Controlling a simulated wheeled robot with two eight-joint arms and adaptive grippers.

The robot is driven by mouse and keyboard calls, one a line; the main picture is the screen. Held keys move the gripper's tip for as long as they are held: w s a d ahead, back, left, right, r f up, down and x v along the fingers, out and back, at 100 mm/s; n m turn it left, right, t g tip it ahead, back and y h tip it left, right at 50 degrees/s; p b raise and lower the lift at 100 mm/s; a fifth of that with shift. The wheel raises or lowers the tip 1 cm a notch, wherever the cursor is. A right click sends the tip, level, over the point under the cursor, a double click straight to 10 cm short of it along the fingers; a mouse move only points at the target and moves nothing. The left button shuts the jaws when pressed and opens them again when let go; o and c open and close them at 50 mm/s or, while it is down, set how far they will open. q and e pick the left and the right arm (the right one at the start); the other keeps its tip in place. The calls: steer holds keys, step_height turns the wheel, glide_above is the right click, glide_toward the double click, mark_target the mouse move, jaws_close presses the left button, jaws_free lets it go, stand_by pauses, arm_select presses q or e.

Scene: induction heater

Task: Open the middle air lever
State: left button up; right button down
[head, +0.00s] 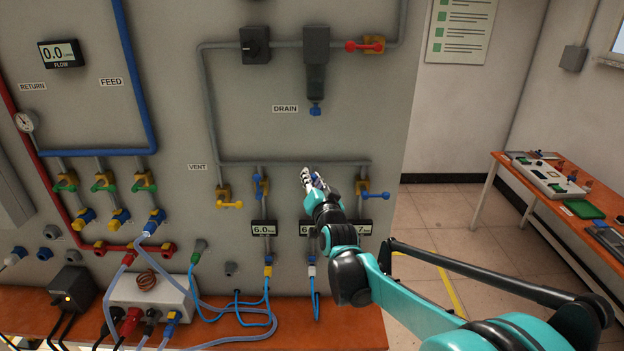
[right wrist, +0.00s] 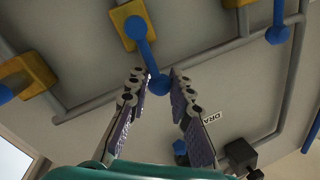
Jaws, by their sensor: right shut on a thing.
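The middle air lever is mostly hidden behind my right gripper (head: 312,178) in the head view. In the right wrist view it is a blue handle (right wrist: 146,55) with a ball end, on a yellow valve body (right wrist: 130,22). The handle lies about square to the grey manifold pipe. My right gripper (right wrist: 158,82) has its two fingers on either side of the ball end, shut on it. The left air lever (head: 262,187) stands upright along its pipe. The right air lever (head: 376,195) points right, across its pipe. My left gripper is not in view.
The grey manifold pipe (head: 290,163) runs just above the levers. Pressure displays (head: 263,228) sit below, partly behind my right arm. A yellow vent lever (head: 229,204) is at left. A bench with equipment (head: 500,170) stands at right, with open floor before it.

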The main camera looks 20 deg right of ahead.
steer(key=shift+a+f, duration=0.1)
steer(key=c, duration=1.3)
jaws_free()
steer(key=shift+c, duration=0.2)
steer(key=shift+s, duration=0.5)
steer(key=s, duration=1.1)
steer(key=shift+a, duration=0.4)
steer(key=s+a+f+n+g+b, duration=0.1)
steer(key=s+f+n+g+b, duration=0.1)
steer(key=s+f+b, duration=0.3)
steer(key=s+a+f+n+g+b, duration=0.1)
steer(key=s+f+g+b, duration=0.4)
steer(key=s+f, duration=0.6)
steer(key=s+a+f+n+g+y+b, duration=0.1)
steer(key=s+f+n+g+b, duration=0.3)
steer(key=f, duration=1.6)
steer(key=s+b, duration=0.3)
steer(key=s, duration=0.1)
steer(key=shift+s, duration=0.15)
